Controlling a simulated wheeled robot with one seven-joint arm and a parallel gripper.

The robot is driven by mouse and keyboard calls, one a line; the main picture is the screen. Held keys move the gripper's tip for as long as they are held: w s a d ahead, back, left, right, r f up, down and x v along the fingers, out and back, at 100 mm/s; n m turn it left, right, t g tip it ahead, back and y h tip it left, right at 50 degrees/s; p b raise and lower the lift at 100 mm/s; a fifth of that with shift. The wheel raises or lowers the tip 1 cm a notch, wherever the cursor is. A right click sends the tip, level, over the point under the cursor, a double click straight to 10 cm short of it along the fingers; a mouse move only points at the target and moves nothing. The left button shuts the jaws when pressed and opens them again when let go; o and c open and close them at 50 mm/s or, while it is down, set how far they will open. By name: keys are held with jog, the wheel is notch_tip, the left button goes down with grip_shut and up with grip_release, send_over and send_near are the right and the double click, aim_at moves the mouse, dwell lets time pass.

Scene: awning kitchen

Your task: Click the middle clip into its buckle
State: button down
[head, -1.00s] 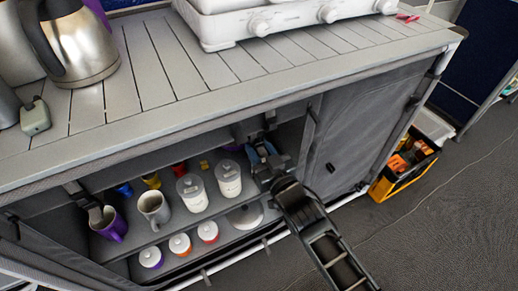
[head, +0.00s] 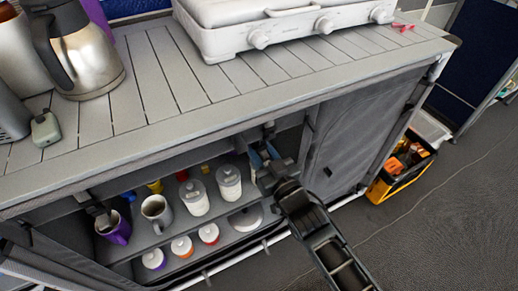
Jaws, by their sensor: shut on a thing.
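My gripper (head: 264,161) is at the front of the open cabinet, in the upper middle of its opening, near the edge of the grey fabric door. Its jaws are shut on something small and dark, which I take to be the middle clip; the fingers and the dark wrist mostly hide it. A short grey strap piece (head: 269,129) hangs just above the fingers from under the counter edge. I cannot make out the buckle, or whether clip and buckle touch. Another strap end with a dark clip (head: 103,219) hangs at the left of the opening.
Shelves behind hold a purple mug (head: 116,229), a grey mug (head: 157,210), two white jars (head: 195,198) and several small lidded jars (head: 183,247). The grey fabric door (head: 350,140) lies right of my gripper. A yellow-black crate (head: 402,170) stands on the floor.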

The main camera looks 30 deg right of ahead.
aim_at(263, 148)
jog(key=s+r+p, duration=0.1)
jog(key=r+p, duration=0.1)
jog(key=r, duration=0.1)
jog(key=shift+s+r, duration=0.1)
jog(key=shift+s, duration=0.3)
jog(key=c, duration=1)
grip_release()
jog(key=s, duration=0.7)
jog(key=shift+s+p, duration=0.3)
jog(key=shift+s, duration=0.1)
